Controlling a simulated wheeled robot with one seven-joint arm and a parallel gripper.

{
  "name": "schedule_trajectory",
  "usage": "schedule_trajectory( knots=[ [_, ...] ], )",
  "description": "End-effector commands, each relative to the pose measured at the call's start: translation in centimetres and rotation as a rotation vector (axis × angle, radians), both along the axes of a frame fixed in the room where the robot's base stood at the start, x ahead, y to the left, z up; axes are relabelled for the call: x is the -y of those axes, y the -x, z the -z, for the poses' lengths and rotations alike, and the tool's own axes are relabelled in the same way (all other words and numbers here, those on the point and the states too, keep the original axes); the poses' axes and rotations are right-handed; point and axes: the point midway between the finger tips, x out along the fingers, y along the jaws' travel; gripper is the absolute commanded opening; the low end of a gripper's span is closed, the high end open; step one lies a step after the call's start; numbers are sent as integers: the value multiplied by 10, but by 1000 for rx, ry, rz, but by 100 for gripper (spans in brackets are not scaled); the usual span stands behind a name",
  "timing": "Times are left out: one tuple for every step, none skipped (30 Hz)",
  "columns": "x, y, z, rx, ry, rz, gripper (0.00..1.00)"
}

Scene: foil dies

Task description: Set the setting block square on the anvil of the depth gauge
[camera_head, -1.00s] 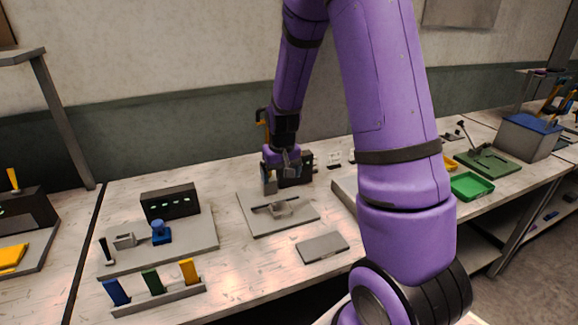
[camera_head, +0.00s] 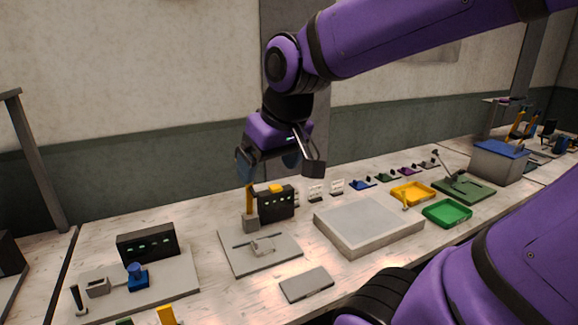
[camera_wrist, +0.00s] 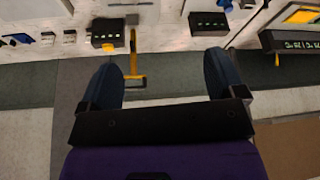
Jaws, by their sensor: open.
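A grey base plate (camera_head: 290,254) carries a grey post with a yellow upright lever (camera_head: 249,200) and a black readout box (camera_head: 280,206); this looks like the depth gauge. A small light-grey piece (camera_head: 263,245) sits on that plate; I cannot tell whether it is the setting block or the anvil. My gripper (camera_head: 267,163) is open above and behind the gauge, apart from everything. In the wrist view my gripper (camera_wrist: 162,78) shows nothing between its fingers; the yellow lever (camera_wrist: 133,65) and readout box (camera_wrist: 107,36) appear beyond them.
A second station at left has a readout box (camera_head: 146,243), a grey block (camera_head: 97,284) and a blue piece (camera_head: 137,276). A flat grey plate (camera_head: 306,285) lies in front. A large grey slab (camera_head: 368,225), a yellow tray (camera_head: 420,190) and a green tray (camera_head: 447,211) stand right.

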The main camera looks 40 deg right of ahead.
Motion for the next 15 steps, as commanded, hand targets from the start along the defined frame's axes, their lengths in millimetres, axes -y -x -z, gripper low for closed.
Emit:
schedule_trajectory(
  knots=[
    [-4, 14, -7, 21, 4, -11, 89],
    [-5, 21, -9, 27, 6, -17, 89],
    [-7, 30, -11, 36, 9, -23, 89],
    [-8, 36, -13, 41, 11, -27, 89],
    [-9, 41, -15, 47, 13, -30, 89],
    [-10, 47, -16, 53, 15, -34, 89],
    [-11, 51, -17, 56, 16, -36, 89],
    [-12, 55, -17, 58, 17, -38, 89],
    [-12, 58, -18, 62, 19, -41, 89],
    [-12, 60, -18, 64, 20, -41, 89],
    [-13, 62, -18, 64, 20, -42, 89],
    [-13, 63, -18, 65, 21, -43, 89],
    [-13, 64, -18, 66, 21, -44, 89],
    [-13, 64, -18, 66, 21, -44, 89],
    [-13, 64, -18, 65, 21, -44, 89]
  ],
)
